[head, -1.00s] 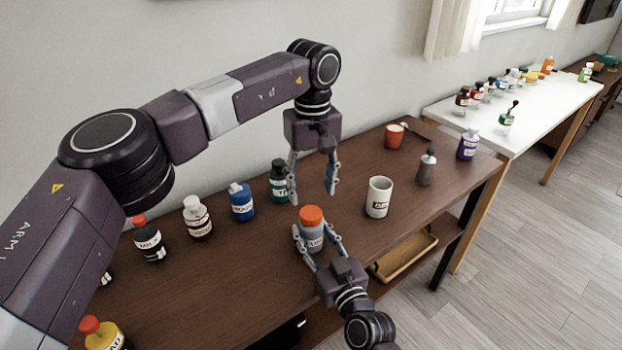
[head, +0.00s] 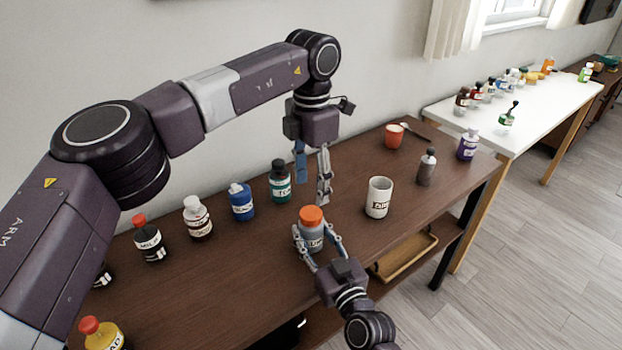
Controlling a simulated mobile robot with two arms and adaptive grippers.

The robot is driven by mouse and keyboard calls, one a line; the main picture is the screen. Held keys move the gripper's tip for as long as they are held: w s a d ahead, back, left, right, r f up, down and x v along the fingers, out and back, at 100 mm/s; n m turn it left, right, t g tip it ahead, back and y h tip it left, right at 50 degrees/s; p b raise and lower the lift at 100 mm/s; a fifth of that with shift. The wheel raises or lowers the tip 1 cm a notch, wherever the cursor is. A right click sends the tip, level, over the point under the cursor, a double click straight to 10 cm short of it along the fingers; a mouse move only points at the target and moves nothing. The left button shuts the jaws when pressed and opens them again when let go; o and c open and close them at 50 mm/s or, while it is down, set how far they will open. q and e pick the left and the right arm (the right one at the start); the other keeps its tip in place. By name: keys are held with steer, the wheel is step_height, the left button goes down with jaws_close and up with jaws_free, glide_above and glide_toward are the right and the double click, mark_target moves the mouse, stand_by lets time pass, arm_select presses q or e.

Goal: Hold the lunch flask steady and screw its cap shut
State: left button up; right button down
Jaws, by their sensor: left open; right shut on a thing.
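The lunch flask (head: 311,236) is a grey container with a white label, upright on the brown table. Its orange cap (head: 311,215) sits on top; I cannot tell how tightly it is seated. My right gripper (head: 319,247) is shut on the flask's body from the near side, one finger on each side. My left gripper (head: 312,190) points down above the cap, its fingers apart and empty. Its fingertips are clear of the cap.
A white mug (head: 378,198) stands right of the flask. A teal bottle (head: 279,182), a blue bottle (head: 241,203) and a white-capped bottle (head: 197,219) stand along the back left. A grey bottle (head: 427,168) and an orange cup (head: 394,136) stand to the right.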

mark_target(311, 213)
arm_select(q)
steer(key=n, duration=0.5)
steer(key=shift+r, duration=0.2)
steer(key=n, duration=0.4)
steer(key=shift+r+n, duration=0.2)
steer(key=shift+n, duration=0.2)
steer(key=shift+f, duration=0.15)
steer(key=shift+f, duration=3.9)
steer(key=shift+c, duration=0.4)
